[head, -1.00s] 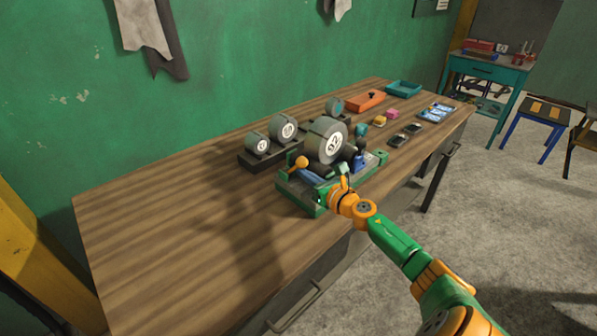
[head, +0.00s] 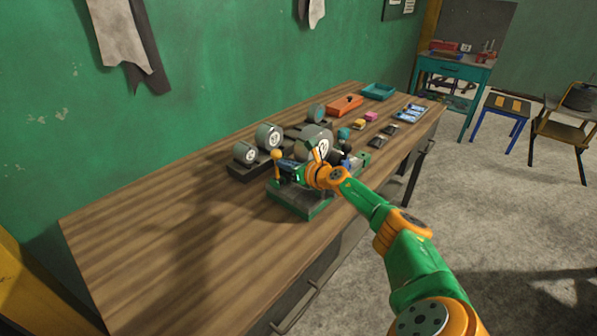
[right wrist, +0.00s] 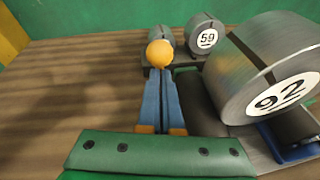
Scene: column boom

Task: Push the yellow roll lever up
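The yellow roll lever (head: 277,155) has a round yellow knob and stands close to upright at the left end of the green-based machine (head: 302,208). My right gripper (head: 285,168) reaches in from the right, its blue fingers beside the lever just below the knob. In the right wrist view the two blue fingers (right wrist: 159,84) lie together with only a thin seam between them. The knob (right wrist: 160,54) shows right at their tips; whether they touch it I cannot tell. The lever's stem is hidden in that view. My left gripper is out of view.
A large grey roller marked 92 (right wrist: 280,75) is close to the right of the fingers. Smaller rollers (head: 256,143) stand behind on a dark rack. The wooden bench (head: 150,240) is clear to the left. An orange box (head: 345,105) and other small items lie farther back.

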